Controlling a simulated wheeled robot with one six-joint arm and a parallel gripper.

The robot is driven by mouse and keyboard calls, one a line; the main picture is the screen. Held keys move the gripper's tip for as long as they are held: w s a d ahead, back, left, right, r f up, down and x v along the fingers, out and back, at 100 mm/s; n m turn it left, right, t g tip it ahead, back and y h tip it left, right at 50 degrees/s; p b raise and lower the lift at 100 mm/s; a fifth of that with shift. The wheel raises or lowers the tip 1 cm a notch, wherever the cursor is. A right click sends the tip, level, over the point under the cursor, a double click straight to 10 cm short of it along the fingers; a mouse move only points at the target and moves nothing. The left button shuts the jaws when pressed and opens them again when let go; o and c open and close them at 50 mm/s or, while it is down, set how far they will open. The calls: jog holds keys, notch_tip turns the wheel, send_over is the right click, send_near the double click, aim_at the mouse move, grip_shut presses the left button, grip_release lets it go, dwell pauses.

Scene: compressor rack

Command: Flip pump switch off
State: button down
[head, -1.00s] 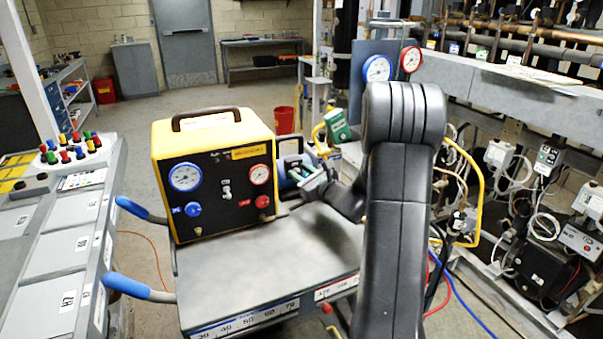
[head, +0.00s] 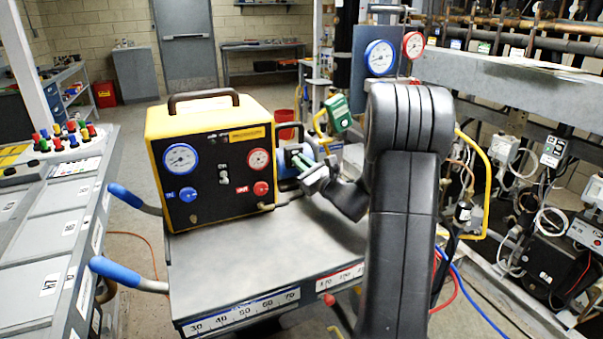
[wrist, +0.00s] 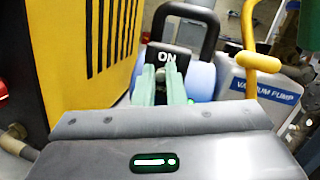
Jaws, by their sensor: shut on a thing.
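The vacuum pump (head: 286,167) stands behind the right side of the yellow-and-black unit, partly hidden by it and my gripper. In the wrist view its black switch plate (wrist: 183,36) reads "ON", with blue parts on both sides and a black handle loop above. A small metallic switch lever (wrist: 161,74) shows between my gripper's green fingers, just below the word. My gripper (wrist: 161,80) is shut on this lever; the fingers hide most of it, so its tilt is hard to tell. In the head view my gripper (head: 298,159) reaches the pump from the right.
The yellow-and-black gauge unit (head: 215,165) stands close on the left. A yellow hose with a knob (wrist: 258,62) rises on the right, near a grey case labelled "VACUUM PUMP" (wrist: 265,92). The grey cart top (head: 260,250) is clear in front.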

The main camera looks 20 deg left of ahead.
jog(key=shift+f+y+b, duration=0.3)
jog(key=shift+b, duration=0.6)
jog(key=shift+r+b, duration=0.2)
jog(key=shift+b, duration=0.25)
jog(key=c, duration=1.5)
grip_release()
jog(key=shift+d, duration=0.1)
jog(key=shift+v, duration=3.75)
jog(key=shift+f, duration=0.15)
